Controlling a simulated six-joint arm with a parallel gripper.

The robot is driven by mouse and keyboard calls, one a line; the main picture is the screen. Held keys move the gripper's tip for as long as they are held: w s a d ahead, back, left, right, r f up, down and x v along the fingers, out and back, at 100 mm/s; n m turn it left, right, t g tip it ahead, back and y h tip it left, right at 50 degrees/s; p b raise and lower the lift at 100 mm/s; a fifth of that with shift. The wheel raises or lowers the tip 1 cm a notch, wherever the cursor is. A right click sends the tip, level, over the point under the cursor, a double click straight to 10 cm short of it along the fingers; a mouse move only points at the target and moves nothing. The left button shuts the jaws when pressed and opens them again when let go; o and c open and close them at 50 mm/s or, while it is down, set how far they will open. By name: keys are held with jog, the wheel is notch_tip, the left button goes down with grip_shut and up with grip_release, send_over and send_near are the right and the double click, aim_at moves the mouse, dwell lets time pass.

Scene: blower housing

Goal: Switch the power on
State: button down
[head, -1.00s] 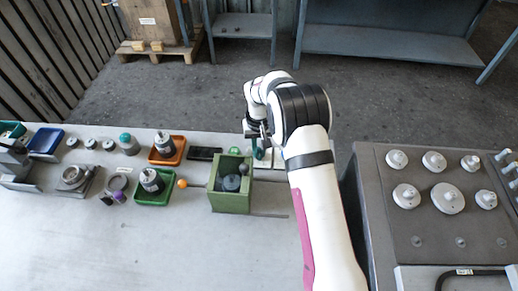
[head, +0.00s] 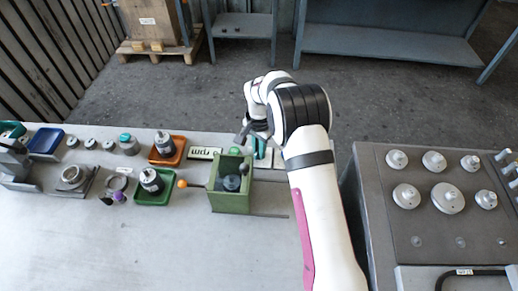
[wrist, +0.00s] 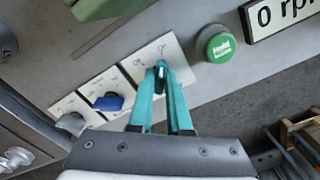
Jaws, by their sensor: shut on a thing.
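In the wrist view my gripper (wrist: 160,70) has its teal fingers shut on the small knob of a switch on a white plate (wrist: 136,62). The fingers hide most of the knob. In the head view the gripper (head: 260,155) is low behind the green housing, partly hidden by the arm. The display (wrist: 284,14) is lit and reads 0 rpm; it also shows in the head view (head: 204,153). A green push button (wrist: 215,45) stands between the switch and the display and looks bright.
Beside the held switch are a blue knob (wrist: 108,102) and a pale knob (wrist: 72,122) on their own plates. The green housing (head: 230,202) stands close to the gripper. An orange tray (head: 166,158) and a green tray (head: 153,192) hold parts. The bench front is clear.

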jog(key=c, duration=1)
grip_release()
jog(key=shift+o, duration=0.2)
notch_tip(320, 180, up, 6)
jog(key=shift+f, duration=0.1)
